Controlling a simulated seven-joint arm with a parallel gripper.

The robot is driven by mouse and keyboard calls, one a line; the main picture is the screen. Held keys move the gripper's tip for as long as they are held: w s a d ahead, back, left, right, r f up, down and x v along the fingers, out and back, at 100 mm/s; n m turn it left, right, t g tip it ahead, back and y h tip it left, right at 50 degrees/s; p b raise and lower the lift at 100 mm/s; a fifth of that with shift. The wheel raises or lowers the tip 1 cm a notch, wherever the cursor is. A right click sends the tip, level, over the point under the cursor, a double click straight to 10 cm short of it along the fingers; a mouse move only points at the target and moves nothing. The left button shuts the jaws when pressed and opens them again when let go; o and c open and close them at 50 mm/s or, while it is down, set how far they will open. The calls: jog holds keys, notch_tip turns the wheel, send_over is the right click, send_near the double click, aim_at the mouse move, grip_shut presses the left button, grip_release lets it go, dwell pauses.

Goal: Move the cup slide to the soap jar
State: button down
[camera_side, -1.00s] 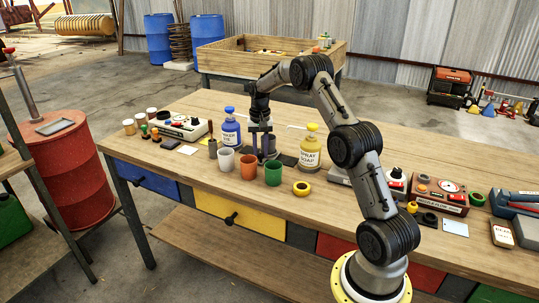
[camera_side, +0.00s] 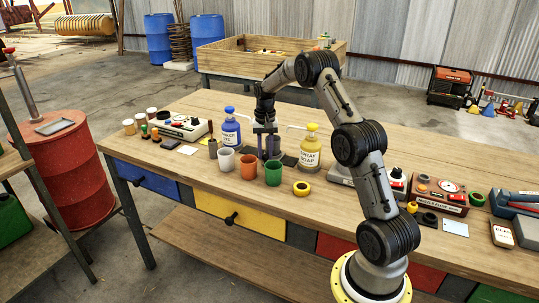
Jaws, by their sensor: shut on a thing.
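The yellow-topped jar labelled as soap (camera_side: 310,153) stands upright on the bench, right of my gripper. My gripper (camera_side: 262,153) points down behind the row of cups and is shut on a part of the cup slide. A small grey cup-like piece (camera_side: 274,147) shows at the gripper's right side, over a dark strip (camera_side: 289,160). A gap remains between this piece and the soap jar. The fingertips and the held part are mostly hidden by the front cups. A blue jar (camera_side: 231,132) with a blue pump stands to the left.
White (camera_side: 226,160), orange (camera_side: 248,167) and green (camera_side: 273,173) cups stand in front of my gripper. A yellow ring (camera_side: 301,188) lies right of them.

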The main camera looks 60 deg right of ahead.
aim_at(279, 155)
jog(key=shift+s, duration=2.65)
grip_release()
notch_tip(279, 155, up, 8)
dwell(0.3)
